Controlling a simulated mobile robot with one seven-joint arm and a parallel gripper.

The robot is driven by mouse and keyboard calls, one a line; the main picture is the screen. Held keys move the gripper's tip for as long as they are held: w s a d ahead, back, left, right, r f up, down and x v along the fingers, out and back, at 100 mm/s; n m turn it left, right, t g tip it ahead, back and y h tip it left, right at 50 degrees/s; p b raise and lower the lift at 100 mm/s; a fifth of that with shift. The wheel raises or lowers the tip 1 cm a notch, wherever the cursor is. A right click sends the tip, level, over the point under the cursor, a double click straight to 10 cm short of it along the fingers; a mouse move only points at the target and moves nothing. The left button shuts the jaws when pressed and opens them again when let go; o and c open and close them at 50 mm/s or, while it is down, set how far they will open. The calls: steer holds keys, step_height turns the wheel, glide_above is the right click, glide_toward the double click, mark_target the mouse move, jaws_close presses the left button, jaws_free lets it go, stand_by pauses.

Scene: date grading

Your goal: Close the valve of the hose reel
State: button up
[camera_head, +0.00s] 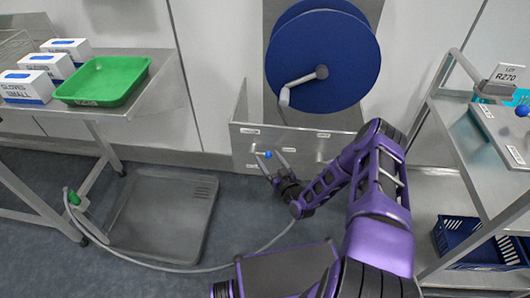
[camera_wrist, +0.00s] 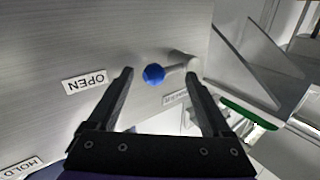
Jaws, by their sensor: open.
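The hose reel (camera_head: 335,65) is a large blue disc on the wall with a grey crank. Below it is a metal panel (camera_head: 245,140) with small labels. The valve lever ends in a blue knob (camera_wrist: 153,74), with its grey stem running right to a pivot in the wrist view. The knob (camera_head: 267,154) also shows in the head view. My gripper (camera_head: 270,158) is open at the panel. In the wrist view its fingertips (camera_wrist: 160,76) lie on either side of the knob, without visible contact. An OPEN label (camera_wrist: 85,83) is left of the knob; another label (camera_wrist: 175,98) below is unreadable.
A grey hose (camera_head: 150,265) runs along the floor past a flat grey platform (camera_head: 165,215). A table at left holds a green tray (camera_head: 65,93) and glove boxes (camera_head: 25,88). A metal rack at right holds a blue crate (camera_head: 455,238). A HOLD label (camera_wrist: 20,168) is lower left.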

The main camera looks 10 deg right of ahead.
steer(key=shift+w+a, duration=0.1)
steer(key=shift+w, duration=0.25)
steer(key=shift+c, duration=0.2)
jaws_close()
